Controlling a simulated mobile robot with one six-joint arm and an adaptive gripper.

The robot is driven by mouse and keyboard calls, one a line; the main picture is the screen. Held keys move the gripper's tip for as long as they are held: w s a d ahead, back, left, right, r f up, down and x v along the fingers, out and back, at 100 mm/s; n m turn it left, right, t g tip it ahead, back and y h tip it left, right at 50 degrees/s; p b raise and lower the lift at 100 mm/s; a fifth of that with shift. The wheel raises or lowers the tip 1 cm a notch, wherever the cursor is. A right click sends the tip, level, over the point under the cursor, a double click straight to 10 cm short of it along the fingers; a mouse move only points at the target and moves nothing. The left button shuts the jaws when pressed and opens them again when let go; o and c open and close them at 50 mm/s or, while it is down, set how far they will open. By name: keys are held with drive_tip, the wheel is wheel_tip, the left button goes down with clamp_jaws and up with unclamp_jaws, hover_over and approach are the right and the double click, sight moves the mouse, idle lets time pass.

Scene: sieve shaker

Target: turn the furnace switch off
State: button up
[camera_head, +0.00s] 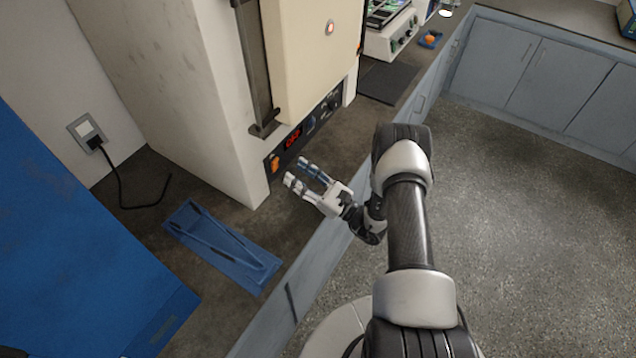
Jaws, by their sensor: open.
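The furnace (307,60) is a tall cream box standing on the dark counter. Its black control panel (320,117) runs along the bottom front, with a red lit display (293,138). An orange switch (275,162) sits at the panel's left end; its on or off position is too small to tell. My gripper (298,172) is open and empty, in front of the left part of the panel. Its fingers point left toward the switch, with a small gap that appears to separate them from the panel.
A blue tray (195,214) with thin tools lies on the counter left of my gripper. A blue cabinet (70,230) stands at the left. A wall socket (86,130) holds a plugged black cable. A white device (392,38) stands beyond the furnace. The floor at right is clear.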

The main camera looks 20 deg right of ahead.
drive_tip(key=s+d, duration=0.1)
drive_tip(key=s, duration=0.1)
drive_tip(key=s+d, duration=0.3)
drive_tip(key=s, duration=0.1)
drive_tip(key=shift+d, duration=0.2)
